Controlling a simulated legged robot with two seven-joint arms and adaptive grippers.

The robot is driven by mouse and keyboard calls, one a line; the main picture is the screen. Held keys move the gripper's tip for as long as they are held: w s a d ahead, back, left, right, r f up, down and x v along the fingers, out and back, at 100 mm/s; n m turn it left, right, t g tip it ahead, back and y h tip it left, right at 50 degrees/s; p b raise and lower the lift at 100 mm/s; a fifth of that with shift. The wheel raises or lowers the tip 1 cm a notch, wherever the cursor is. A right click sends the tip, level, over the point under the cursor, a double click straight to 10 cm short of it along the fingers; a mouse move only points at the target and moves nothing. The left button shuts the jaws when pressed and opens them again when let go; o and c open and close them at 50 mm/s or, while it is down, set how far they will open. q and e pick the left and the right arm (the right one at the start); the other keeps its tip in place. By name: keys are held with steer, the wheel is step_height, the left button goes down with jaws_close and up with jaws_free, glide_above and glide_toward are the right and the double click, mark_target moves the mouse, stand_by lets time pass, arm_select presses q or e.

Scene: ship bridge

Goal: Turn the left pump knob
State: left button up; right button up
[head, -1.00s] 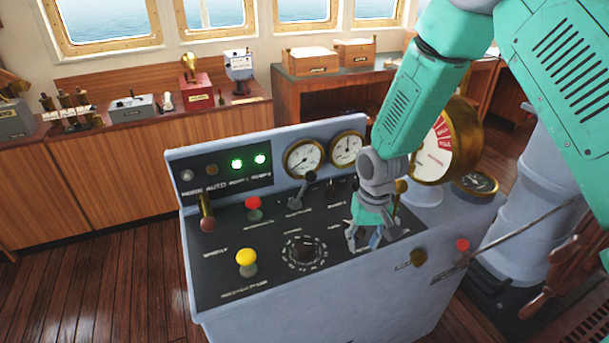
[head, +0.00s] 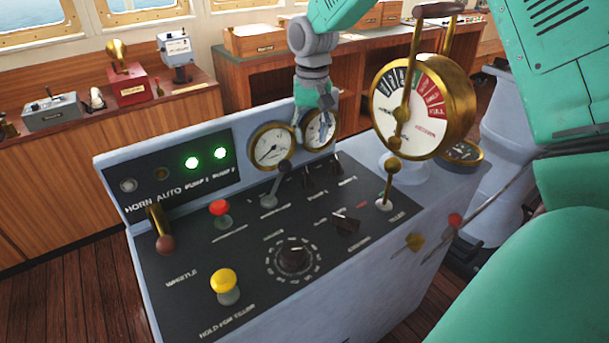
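The left pump knob (head: 307,178) is a small black knob on the dark panel top of the console, below the two gauges. The right pump knob (head: 336,163) is a similar black knob just right of it and farther back. My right gripper (head: 313,122) hangs with its fingers downward in front of the right gauge, above and behind the knobs in the picture. Its fingers look spread, with nothing between them, and they are apart from both knobs. Part of the right gauge is hidden behind it. My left gripper is not in view.
A black-topped lever (head: 284,168) stands just left of the left pump knob. A round dial (head: 293,258) and a yellow button (head: 224,281) lie nearer. Two green lamps (head: 206,158) are lit.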

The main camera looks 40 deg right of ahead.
mark_target(307, 175)
steer(key=f, duration=0.7)
steer(key=a+f, duration=0.1)
steer(key=f, duration=0.2)
steer(key=shift+a+f, duration=0.1)
steer(key=shift+f, duration=0.2)
steer(key=shift+d+f, duration=0.4)
steer(key=shift+f, duration=0.15)
steer(key=shift+a, duration=0.25)
steer(key=shift+c, duration=0.5)
steer(key=shift+a+r, duration=0.15)
steer(key=shift+a, duration=0.05)
jaws_close()
